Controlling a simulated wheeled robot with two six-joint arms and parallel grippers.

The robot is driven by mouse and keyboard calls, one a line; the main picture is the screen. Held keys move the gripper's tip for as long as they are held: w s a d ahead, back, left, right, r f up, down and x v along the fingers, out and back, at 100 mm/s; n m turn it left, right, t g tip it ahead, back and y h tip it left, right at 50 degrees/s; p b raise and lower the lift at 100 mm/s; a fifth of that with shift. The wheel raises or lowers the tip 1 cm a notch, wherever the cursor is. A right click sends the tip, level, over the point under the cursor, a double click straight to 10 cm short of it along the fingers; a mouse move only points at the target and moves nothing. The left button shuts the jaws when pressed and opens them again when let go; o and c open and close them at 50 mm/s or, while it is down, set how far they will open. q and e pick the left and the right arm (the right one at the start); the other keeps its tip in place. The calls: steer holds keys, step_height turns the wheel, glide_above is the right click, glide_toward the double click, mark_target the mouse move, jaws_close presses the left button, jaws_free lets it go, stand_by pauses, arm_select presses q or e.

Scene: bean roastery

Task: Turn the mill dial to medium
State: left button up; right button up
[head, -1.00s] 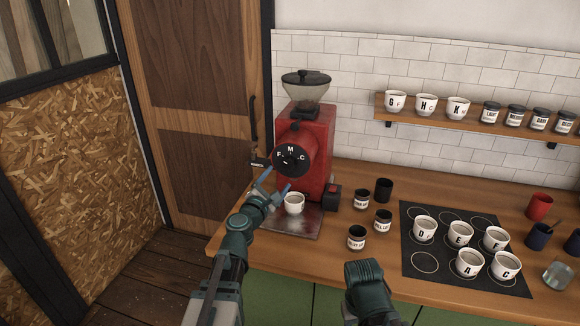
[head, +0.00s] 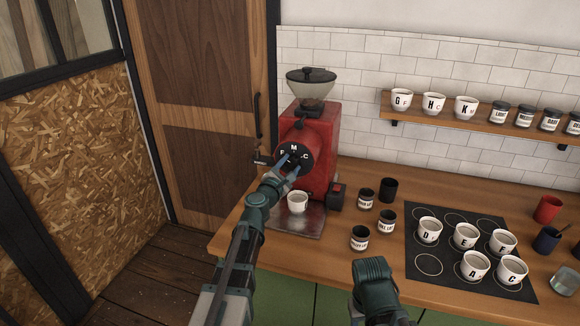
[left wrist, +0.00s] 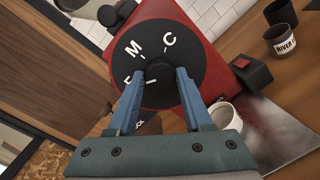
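The red mill (head: 320,150) stands on the counter with its round black dial (head: 296,155) facing me, marked F, M and C. M is at the top, F left and C right. The dial fills the upper middle of the left wrist view (left wrist: 185,48). A short white mark lies low on its knob, not at M. My left gripper (head: 289,168) is at the dial, its blue fingers (left wrist: 160,80) spread on either side of the central knob (left wrist: 160,70); firm contact cannot be made out. My right gripper (head: 374,278) is low in front of the counter, its fingers not distinguishable.
A white cup (head: 298,203) stands on the mill's metal tray (head: 300,226) below the dial. Dark jars (head: 359,238) stand to the right. Lettered cups (head: 430,230) stand on a black mat (head: 428,285). A wall shelf (head: 450,115) holds more cups and jars.

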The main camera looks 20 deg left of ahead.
arm_select(q)
jaws_close()
steer(key=m+p, duration=0.1)
steer(key=m, duration=0.4)
steer(key=shift+d+m, duration=0.1)
steer(key=shift+m, duration=0.2)
steer(key=m, duration=0.5)
steer(key=shift+m+g+y+p, duration=0.3)
steer(key=shift+m+y, duration=0.1)
steer(key=shift+d, duration=0.1)
steer(key=o, duration=0.7)
jaws_free()
